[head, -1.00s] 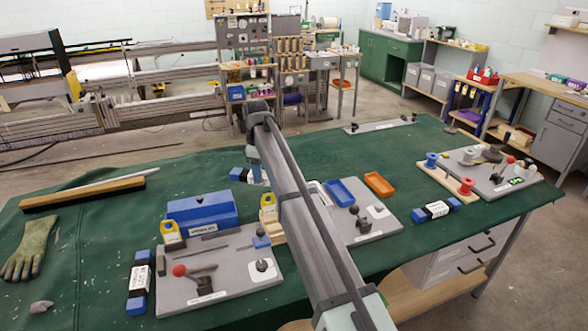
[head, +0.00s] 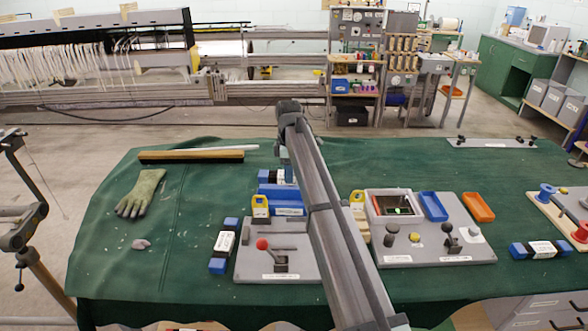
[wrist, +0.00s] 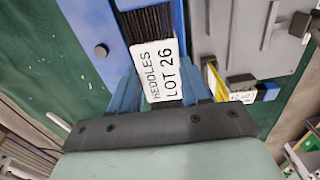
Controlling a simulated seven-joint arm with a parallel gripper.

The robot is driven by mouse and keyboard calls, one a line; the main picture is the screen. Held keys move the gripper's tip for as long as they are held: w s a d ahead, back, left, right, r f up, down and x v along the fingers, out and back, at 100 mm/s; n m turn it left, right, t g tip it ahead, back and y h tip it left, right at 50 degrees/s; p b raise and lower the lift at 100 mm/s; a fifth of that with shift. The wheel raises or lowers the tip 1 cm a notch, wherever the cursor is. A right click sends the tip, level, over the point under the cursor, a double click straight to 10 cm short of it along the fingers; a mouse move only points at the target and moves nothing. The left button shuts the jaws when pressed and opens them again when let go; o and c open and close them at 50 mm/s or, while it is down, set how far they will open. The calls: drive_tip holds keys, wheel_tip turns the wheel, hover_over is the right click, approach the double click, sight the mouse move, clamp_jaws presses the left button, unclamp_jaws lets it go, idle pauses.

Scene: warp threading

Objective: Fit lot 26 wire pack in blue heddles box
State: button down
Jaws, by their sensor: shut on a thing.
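My gripper (wrist: 160,92) is shut on the lot 26 wire pack, whose white label (wrist: 166,72) and black wires (wrist: 150,35) show between the blue fingers in the wrist view. In the head view a blue and white pack (head: 265,176) shows behind the box, partly hidden by my arm. The blue heddles box (head: 287,210) stands at the back of the grey plate, its right side hidden by my arm. Blue walls (wrist: 88,30) flank the wires in the wrist view. I cannot tell how deep the pack sits in the box.
Other packs lie at the left (head: 223,245) and right (head: 540,249). A red-knobbed lever (head: 270,255) stands on the front plate. Blue (head: 433,206) and orange (head: 478,207) trays lie at the right. A glove (head: 141,193) lies on open green cloth.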

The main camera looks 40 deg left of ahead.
drive_tip(key=shift+f, duration=2.5)
drive_tip(key=shift+f, duration=0.75)
idle(0.7)
drive_tip(key=shift+c, duration=0.7)
unclamp_jaws()
drive_tip(key=shift+r, duration=3.5)
